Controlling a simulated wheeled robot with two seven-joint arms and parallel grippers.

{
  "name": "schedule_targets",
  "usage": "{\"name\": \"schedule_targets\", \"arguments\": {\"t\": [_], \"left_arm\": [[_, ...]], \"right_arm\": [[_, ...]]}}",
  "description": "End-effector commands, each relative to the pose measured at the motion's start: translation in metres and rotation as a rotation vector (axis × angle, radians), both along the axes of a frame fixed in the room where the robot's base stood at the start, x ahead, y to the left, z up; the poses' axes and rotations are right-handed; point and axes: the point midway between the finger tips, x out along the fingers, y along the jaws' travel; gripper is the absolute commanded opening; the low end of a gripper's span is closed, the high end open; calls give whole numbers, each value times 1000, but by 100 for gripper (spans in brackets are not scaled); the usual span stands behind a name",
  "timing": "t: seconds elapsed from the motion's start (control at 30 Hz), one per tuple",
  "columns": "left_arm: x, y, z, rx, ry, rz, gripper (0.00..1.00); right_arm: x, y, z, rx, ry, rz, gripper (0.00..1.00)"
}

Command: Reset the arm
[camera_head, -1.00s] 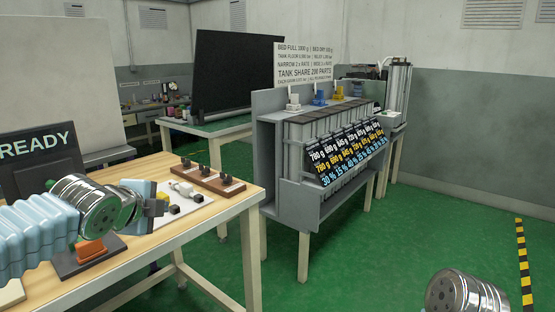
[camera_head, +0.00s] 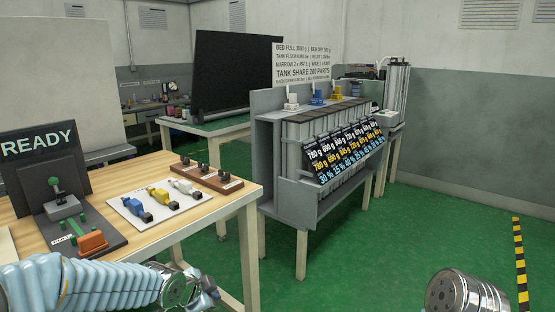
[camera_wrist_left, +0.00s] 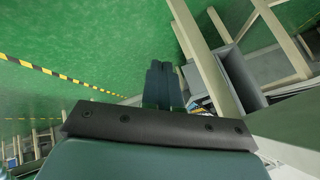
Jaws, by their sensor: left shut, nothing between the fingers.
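My left arm (camera_head: 85,285) comes in from the lower left, in front of the wooden table. My left gripper (camera_head: 212,288) is at the bottom of the head view, in front of the table's near edge and clear of the things on it. In the left wrist view the two dark fingers (camera_wrist_left: 162,86) lie side by side, shut and empty, with green floor behind them. A metal joint of my right arm (camera_head: 465,292) shows at the lower right; its gripper is out of view.
The wooden table (camera_head: 140,175) bears a READY sign (camera_head: 38,143), a white mat (camera_head: 172,222) with blue, yellow and white parts, and a brown rack (camera_head: 206,178). A grey column stand (camera_head: 292,205) is behind to the right. Green floor (camera_head: 380,260) at the right is open.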

Motion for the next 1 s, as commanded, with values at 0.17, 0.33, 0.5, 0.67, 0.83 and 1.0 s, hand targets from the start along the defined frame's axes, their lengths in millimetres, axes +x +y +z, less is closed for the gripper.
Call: {"name": "schedule_targets", "arguments": {"t": [0.17,0.33,0.5,0.67,0.83,1.0], "left_arm": [[-62,-28,-145,-258,352,295,0],[-150,-45,-245,-429,662,673,0],[-219,-53,-290,-491,843,959,0],[-242,-55,-301,-502,897,1062,0],[-243,-55,-301,-503,897,1066,0],[-242,-55,-301,-503,896,1064,0]], "right_arm": [[0,0,0,0,0,0,74],[0,0,0,0,0,0,74],[0,0,0,0,0,0,74],[0,0,0,0,0,0,74],[0,0,0,0,0,0,74],[0,0,0,0,0,0,48]]}}
